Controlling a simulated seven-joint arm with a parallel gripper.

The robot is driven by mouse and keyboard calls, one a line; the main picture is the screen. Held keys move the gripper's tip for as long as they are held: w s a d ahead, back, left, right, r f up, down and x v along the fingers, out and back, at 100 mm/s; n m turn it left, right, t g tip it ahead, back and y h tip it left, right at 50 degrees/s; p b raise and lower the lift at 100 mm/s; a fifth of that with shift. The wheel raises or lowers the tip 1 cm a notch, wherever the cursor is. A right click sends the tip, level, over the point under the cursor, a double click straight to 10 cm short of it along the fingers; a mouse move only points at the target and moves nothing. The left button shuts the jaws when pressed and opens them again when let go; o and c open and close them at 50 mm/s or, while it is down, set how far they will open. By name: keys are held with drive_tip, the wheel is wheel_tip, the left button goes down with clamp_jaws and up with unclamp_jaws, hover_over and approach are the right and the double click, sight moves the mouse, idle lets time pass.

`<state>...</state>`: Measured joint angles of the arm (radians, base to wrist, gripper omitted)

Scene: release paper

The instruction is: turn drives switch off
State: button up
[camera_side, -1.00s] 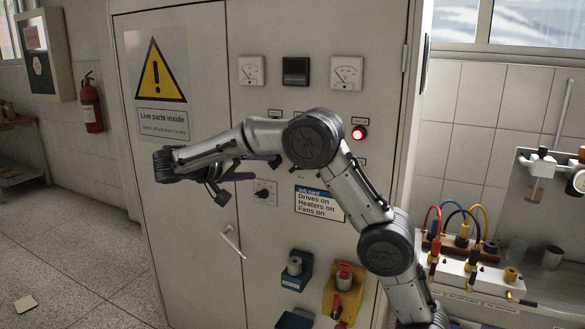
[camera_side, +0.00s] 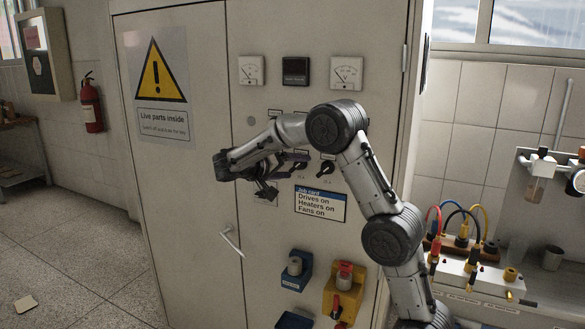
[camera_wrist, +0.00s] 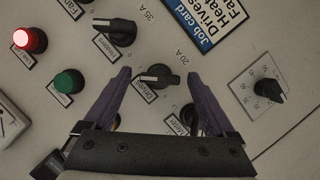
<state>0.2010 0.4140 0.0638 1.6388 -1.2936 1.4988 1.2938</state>
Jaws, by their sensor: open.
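The drives switch (camera_wrist: 160,75) is a black rotary knob with a bar-shaped grip and a "Drives" label beside it. In the wrist view its bar lies roughly across the picture, with a pale mark at its left end. My gripper (camera_wrist: 158,77) is open, its two purple fingers on either side of the knob; I cannot tell whether they touch it. In the side view my gripper (camera_side: 279,178) is in front of the cabinet, left of the job card (camera_side: 320,202), and the drives switch cannot be made out there. The card reads "Drives on, Heaters on, Fans on".
The heaters knob (camera_wrist: 120,30) is close to the upper left of the drives switch. A lit red lamp (camera_wrist: 30,40), a green button (camera_wrist: 68,81) and a scaled dial (camera_wrist: 268,91) are nearby.

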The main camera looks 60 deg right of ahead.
drive_tip(key=c, duration=1.4)
drive_tip(key=shift+n, duration=0.3)
drive_tip(key=n+g+h, duration=0.1)
drive_tip(key=n, duration=0.1)
drive_tip(key=shift+w+f+n+g, duration=0.1)
drive_tip(key=shift+f+n+g, duration=0.05)
drive_tip(key=shift+n+g, duration=0.25)
drive_tip(key=n+g+h, duration=0.1)
drive_tip(key=n, duration=0.2)
drive_tip(key=shift+f+n, duration=0.1)
drive_tip(key=shift+n, duration=0.3)
drive_tip(key=n+h, duration=0.2)
drive_tip(key=n, duration=0.2)
drive_tip(key=shift+f+n, duration=0.1)
drive_tip(key=shift+n, duration=0.2)
drive_tip(key=shift+n+t+h, duration=0.25)
drive_tip(key=shift+n+h, duration=0.3)
drive_tip(key=shift+n, duration=0.75)
drive_tip(key=shift+n+t+h, duration=0.25)
drive_tip(key=shift+n+h, duration=0.3)
drive_tip(key=shift+n, duration=0.75)
